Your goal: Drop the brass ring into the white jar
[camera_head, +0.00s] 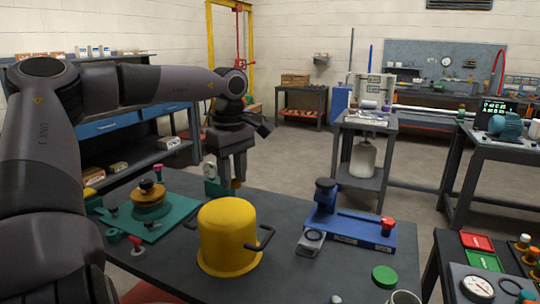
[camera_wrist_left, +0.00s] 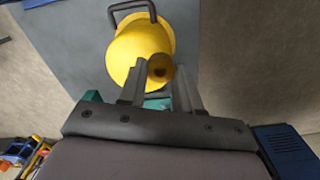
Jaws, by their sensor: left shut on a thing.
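My left gripper (camera_head: 238,184) hangs over the back part of the dark table, just behind the yellow pot (camera_head: 229,238). It is shut on the brass ring (camera_wrist_left: 159,67), which shows between the fingers in the left wrist view as a small golden round piece with a darker middle. In the head view the ring is mostly hidden by the fingers. A pale round rim (camera_head: 404,297), perhaps the white jar, is cut off at the bottom edge of the head view. My right gripper is not in view.
A teal plate (camera_head: 180,222) with a brass-topped fixture (camera_head: 150,200) lies left of the pot. A blue stand (camera_head: 345,225) with a red knob is to the right. A green disc (camera_head: 384,276) lies near the pale rim.

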